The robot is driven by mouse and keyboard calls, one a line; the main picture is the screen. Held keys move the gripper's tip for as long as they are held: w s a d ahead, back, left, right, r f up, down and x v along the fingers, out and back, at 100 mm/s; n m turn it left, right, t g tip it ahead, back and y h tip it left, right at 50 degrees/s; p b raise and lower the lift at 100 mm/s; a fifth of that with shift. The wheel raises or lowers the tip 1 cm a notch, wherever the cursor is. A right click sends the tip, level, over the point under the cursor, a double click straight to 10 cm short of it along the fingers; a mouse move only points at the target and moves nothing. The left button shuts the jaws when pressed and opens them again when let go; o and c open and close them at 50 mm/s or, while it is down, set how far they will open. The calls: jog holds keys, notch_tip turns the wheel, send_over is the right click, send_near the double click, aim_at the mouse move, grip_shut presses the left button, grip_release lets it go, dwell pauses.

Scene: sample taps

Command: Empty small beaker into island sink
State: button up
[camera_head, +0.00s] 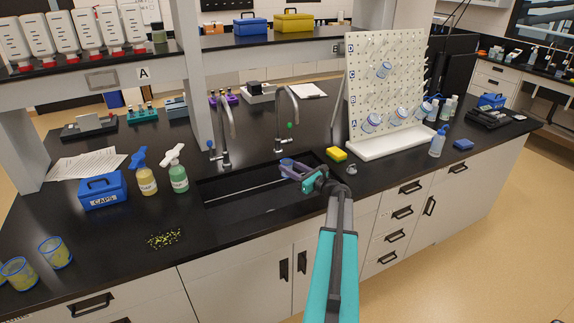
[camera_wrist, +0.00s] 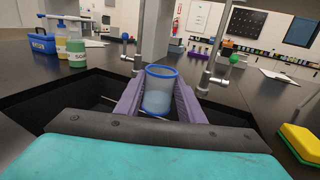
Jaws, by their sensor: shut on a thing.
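My gripper (camera_head: 288,167) is over the right part of the black island sink (camera_head: 222,192). In the wrist view its purple fingers (camera_wrist: 158,95) are shut on a small clear beaker (camera_wrist: 159,92) with a blue rim. The beaker looks upright, with its open top showing, and pale contents seem to fill its lower part. In the head view the beaker is mostly hidden by the fingers. The sink also shows in the wrist view (camera_wrist: 52,103), dark and below the fingers.
Two tall taps, one with a blue knob (camera_head: 226,135) and one with a green knob (camera_head: 285,118), stand behind the sink. A yellow sponge (camera_head: 336,154) lies to the right. A pegboard (camera_head: 388,85) stands right.

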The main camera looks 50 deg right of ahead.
jog(key=shift+w+a, duration=0.1)
jog(key=shift+w, duration=0.25)
jog(key=shift+s+f+n+b, duration=0.1)
jog(key=shift+n+b, duration=0.5)
jog(key=shift+b, duration=0.25)
jog(key=shift+n+b, duration=2.5)
jog(key=shift+b, duration=0.4)
jog(key=shift+n+b, duration=1.1)
jog(key=shift+b, duration=0.15)
jog(key=shift+n+b, duration=0.9)
jog(key=shift+b, duration=0.1)
jog(key=shift+n+b, duration=2)
jog(key=shift+b, duration=0.05)
jog(key=shift+f+n+b, duration=0.1)
jog(key=shift+n+b, duration=1.5)
jog(key=shift+b, duration=0.05)
